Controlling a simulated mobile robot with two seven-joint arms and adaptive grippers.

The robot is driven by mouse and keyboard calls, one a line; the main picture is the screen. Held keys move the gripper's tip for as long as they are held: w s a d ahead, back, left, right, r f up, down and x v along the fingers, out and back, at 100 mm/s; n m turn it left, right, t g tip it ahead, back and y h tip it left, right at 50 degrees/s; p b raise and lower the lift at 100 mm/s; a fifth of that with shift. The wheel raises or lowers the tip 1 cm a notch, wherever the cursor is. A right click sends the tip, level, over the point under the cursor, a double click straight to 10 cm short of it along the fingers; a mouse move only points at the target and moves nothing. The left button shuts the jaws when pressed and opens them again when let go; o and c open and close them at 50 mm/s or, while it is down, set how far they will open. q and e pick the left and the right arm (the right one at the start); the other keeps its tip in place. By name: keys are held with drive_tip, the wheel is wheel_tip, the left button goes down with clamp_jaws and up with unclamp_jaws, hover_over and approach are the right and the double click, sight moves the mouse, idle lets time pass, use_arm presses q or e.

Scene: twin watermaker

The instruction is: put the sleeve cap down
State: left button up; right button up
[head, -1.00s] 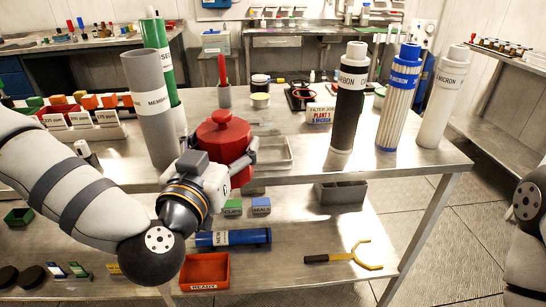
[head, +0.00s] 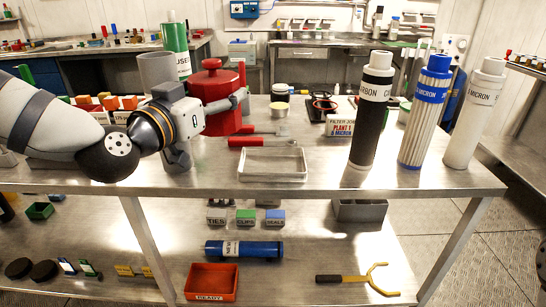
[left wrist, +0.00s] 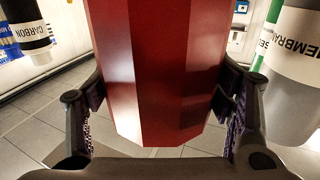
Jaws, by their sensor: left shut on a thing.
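The sleeve cap is a big red faceted body with a knob on top (head: 216,88), upright in the head view at the back left of the bench. My left gripper (head: 213,113) is shut on it, with its fingers around the sides. In the left wrist view the red cap (left wrist: 155,60) fills the middle, with a finger of the left gripper (left wrist: 158,105) on each side.
A grey membrane sleeve (head: 156,70) and a green sleeve (head: 176,48) stand close behind the cap. A red-handled tool (head: 252,142) and a shallow metal tray (head: 272,176) lie in front. The black carbon filter (head: 370,115) stands right. Bare bench lies between tray and filter.

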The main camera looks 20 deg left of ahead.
use_arm(q)
drive_tip(key=w+d+f+b, duration=0.1)
drive_tip(key=w+d+f, duration=0.1)
drive_tip(key=d+f, duration=0.1)
drive_tip(key=w+d+f+b, duration=0.1)
drive_tip(key=w+d+f, duration=0.1)
drive_tip(key=f, duration=0.3)
drive_tip(key=w+d+f+b, duration=0.1)
drive_tip(key=w+d+f, duration=0.2)
drive_tip(key=f, duration=0.2)
drive_tip(key=shift+w+d+b, duration=0.25)
drive_tip(key=shift+d+b, duration=0.1)
drive_tip(key=shift+r, duration=0.2)
drive_tip(key=shift+f, duration=0.2)
drive_tip(key=o, duration=1.1)
drive_tip(key=shift+o, duration=0.2)
use_arm(e)
drive_tip(key=s+f+g, duration=0.2)
drive_tip(key=s+f, duration=0.3)
drive_tip(key=shift+f, duration=0.15)
drive_tip(key=shift+d, duration=0.1)
